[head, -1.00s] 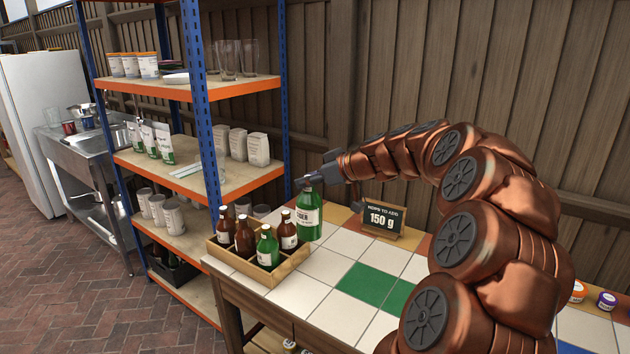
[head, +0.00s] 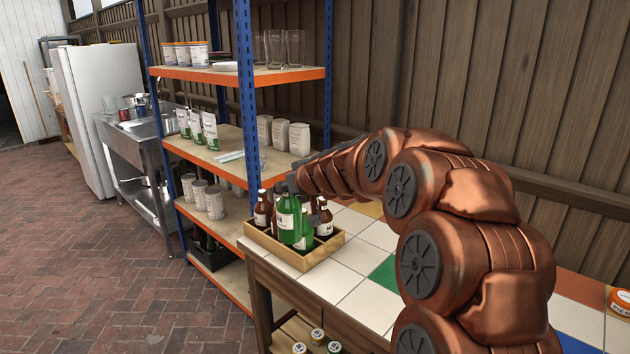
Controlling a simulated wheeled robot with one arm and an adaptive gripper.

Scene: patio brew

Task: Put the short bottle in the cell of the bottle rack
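In the head view, the short green bottle (head: 288,221) with a pale label hangs upright from my gripper (head: 290,191), which appears shut around its top. A brown bottle (head: 262,211) stands in the rack at left and another brown bottle (head: 324,219) at right.
The rack sits at the left end of the tiled table (head: 350,284); the tiles right of it are clear. A blue and orange shelf unit (head: 245,75) stands close behind and left. Several jars (head: 317,337) are on a lower shelf.

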